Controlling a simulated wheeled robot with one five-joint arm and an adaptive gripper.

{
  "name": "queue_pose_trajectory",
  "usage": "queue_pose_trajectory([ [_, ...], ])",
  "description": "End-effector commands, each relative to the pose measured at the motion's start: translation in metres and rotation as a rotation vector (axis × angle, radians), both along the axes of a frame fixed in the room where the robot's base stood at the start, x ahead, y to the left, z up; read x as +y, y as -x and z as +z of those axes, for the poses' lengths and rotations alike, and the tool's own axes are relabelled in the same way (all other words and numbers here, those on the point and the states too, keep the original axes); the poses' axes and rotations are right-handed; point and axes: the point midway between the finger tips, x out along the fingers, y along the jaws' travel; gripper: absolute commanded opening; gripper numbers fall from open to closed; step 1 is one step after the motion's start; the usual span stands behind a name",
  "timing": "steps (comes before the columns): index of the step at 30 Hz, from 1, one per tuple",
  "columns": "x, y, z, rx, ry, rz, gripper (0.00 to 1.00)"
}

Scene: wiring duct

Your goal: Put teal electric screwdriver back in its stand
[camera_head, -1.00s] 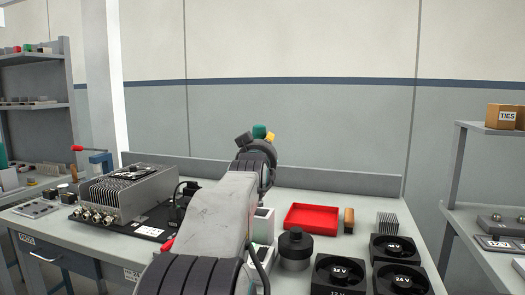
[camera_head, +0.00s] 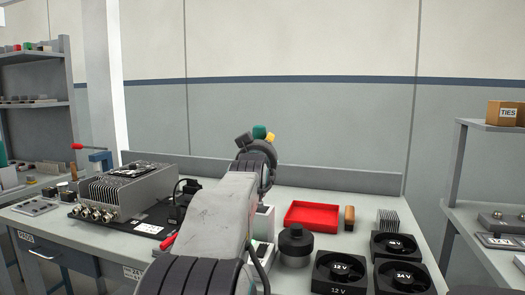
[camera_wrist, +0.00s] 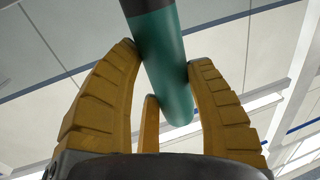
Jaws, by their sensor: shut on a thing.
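The teal screwdriver (camera_wrist: 168,70) crosses the top middle of the wrist view, with a dark band at its upper part and a rounded lower end. The yellow fingers of my gripper (camera_wrist: 162,58) are shut on it, one on each side, with a third finger behind. In the head view a teal end of the screwdriver (camera_head: 260,131) shows above my raised gripper (camera_head: 257,138), with a yellow finger beside it. My arm hides most of both there.
A red tray (camera_head: 312,229), a black round object (camera_head: 296,241) and black fans (camera_head: 345,272) stand on the bench right of my arm. A finned metal box (camera_head: 130,188) stands left. A shelf with a TIES box (camera_head: 506,115) is at far right. The wall is behind.

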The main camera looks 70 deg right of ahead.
Motion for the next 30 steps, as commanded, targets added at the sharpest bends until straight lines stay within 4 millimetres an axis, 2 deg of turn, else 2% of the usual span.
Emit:
queue_pose_trajectory([
  [30, 0.001, 0.0, -0.045, -0.001, 0.004, 0.0, 0.13],
])
